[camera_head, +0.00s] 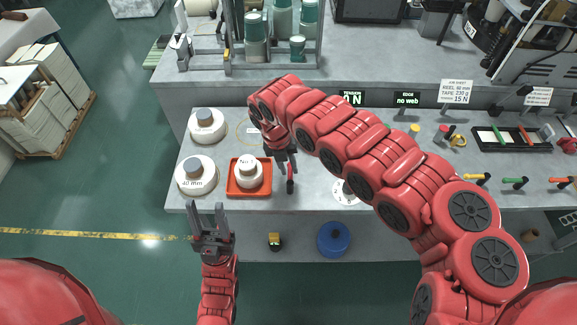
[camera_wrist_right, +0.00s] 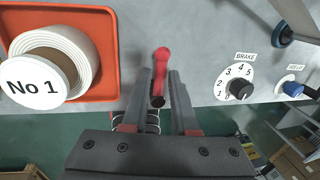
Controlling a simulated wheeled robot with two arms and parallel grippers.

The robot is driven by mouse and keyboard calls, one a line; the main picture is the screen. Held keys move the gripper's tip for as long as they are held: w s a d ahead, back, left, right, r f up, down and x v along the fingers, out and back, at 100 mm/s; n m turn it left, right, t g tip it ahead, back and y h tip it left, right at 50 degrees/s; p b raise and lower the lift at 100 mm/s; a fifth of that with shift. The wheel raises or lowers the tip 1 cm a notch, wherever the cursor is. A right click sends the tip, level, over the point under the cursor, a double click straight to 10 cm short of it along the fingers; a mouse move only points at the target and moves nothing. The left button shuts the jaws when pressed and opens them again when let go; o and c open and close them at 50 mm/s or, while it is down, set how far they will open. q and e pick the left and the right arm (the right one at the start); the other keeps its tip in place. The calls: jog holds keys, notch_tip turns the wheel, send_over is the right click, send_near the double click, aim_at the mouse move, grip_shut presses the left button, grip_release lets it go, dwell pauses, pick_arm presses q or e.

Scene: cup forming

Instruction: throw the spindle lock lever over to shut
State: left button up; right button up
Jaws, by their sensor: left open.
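The spindle lock lever, a red handle with a dark end, shows at the bench's front edge in the right wrist view (camera_wrist_right: 160,72) and beside the orange tray in the head view (camera_head: 290,180). My right gripper (camera_head: 283,160) is over the lever. In the right wrist view its fingers (camera_wrist_right: 159,82) stand apart, one on each side of the lever. A small gap shows, and I cannot see firm contact. My left gripper (camera_head: 207,212) is open and empty in front of the bench, below the white rolls.
The orange tray (camera_wrist_right: 110,85) holds a white roll marked No 1 (camera_wrist_right: 55,62). A brake dial (camera_wrist_right: 240,88) and a blue knob (camera_wrist_right: 292,88) are right of the lever. Two white rolls (camera_head: 196,176) (camera_head: 207,127) stand at left. A blue disc (camera_head: 333,239) is below the bench's front edge.

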jog(key=shift+o, duration=1.2)
jog(key=shift+a+r, duration=0.1)
jog(key=shift+r, duration=0.25)
jog(key=a+r+b, duration=0.3)
jog(key=r, duration=1.3)
jog(key=shift+r, duration=0.2)
jog(key=shift+s+a+f, duration=0.15)
jog(key=shift+s, duration=0.05)
